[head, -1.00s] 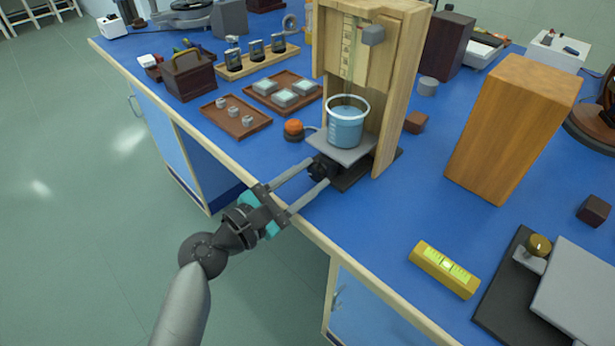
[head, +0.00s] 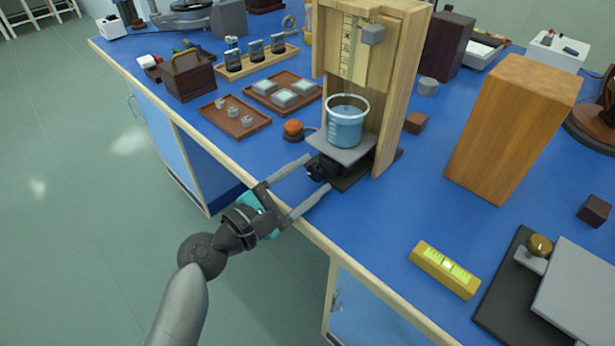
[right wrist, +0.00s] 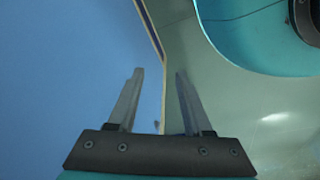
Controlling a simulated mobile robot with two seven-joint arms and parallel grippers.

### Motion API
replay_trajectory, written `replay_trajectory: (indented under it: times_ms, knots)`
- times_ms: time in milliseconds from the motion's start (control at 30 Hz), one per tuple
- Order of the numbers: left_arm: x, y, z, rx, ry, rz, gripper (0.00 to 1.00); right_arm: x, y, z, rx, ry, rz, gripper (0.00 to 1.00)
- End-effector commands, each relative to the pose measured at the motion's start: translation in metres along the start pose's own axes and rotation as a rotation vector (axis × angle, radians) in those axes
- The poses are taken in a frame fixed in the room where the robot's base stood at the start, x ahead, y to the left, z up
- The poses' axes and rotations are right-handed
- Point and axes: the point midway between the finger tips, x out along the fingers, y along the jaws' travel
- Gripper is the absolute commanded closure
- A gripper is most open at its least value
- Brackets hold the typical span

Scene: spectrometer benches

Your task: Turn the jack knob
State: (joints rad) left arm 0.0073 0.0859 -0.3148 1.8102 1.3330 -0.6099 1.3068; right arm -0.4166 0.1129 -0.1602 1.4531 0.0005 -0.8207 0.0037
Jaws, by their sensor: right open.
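The jack knob (head: 319,168) is black and sits at the front of a small jack with a grey top plate (head: 342,149). A glass beaker of blue liquid (head: 346,124) stands upright on that plate. My left gripper (head: 319,172) is open, with its two long grey fingers pointing at the jack. The fingertips are close to the knob, one on each side; I cannot tell whether they touch it. My right gripper (right wrist: 155,75) shows only in the right wrist view, open and empty.
A wooden stand (head: 395,90) with a scale surrounds the beaker. An orange button (head: 293,129) sits left of the jack. A tall wooden block (head: 510,130) and a yellow level (head: 444,270) are to the right. Brown trays (head: 236,117) lie to the left.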

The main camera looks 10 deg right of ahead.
Motion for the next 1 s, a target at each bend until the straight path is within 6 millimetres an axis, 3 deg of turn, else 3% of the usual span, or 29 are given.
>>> replay_trajectory:
  times_ms: [567,667,767,1000]
  knots:
    - [-0.008,-0.001,-0.001,-0.002,0.003,-0.001,0.26,-0.001,0.001,-0.008,0.001,0.016,0.002,0.50]
    - [-0.022,-0.001,-0.001,-0.001,0.003,-0.002,0.26,0.000,0.002,-0.009,0.001,0.023,0.002,0.50]
    - [-0.043,-0.001,-0.001,-0.001,0.006,-0.003,0.26,0.007,0.003,0.003,-0.001,0.004,0.003,0.50]
    - [-0.099,-0.001,-0.001,-0.001,0.005,-0.002,0.26,0.011,0.005,0.006,-0.002,0.006,0.006,0.50]
